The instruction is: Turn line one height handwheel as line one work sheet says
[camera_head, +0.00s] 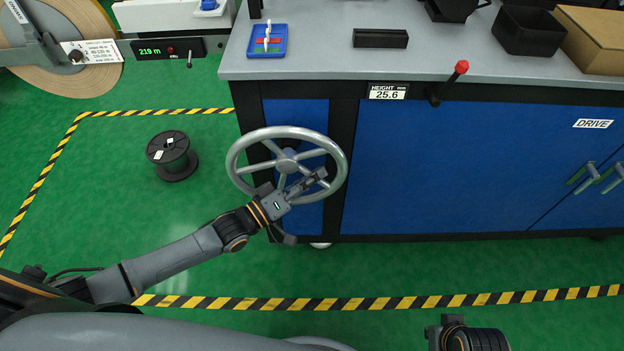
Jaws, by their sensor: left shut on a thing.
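The height handwheel (287,140) is a grey spoked wheel on the front left of the blue cabinet. My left gripper (312,183) is at its lower right and is shut on the wheel's rim or a part close to it; the fingers hide the exact contact. The height display (388,92) above reads 25.6 mm. My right gripper (468,335) is only partly in view at the bottom right, and its fingers cannot be made out. I cannot pick out a work sheet for certain.
A lever with a red knob (461,67) stands out from the bench edge. A black spool (172,155) stands on the green floor left of the wheel. A large tape reel (60,50) and a display reading 219 m (160,49) are at the upper left. Striped tape (380,302) marks the floor.

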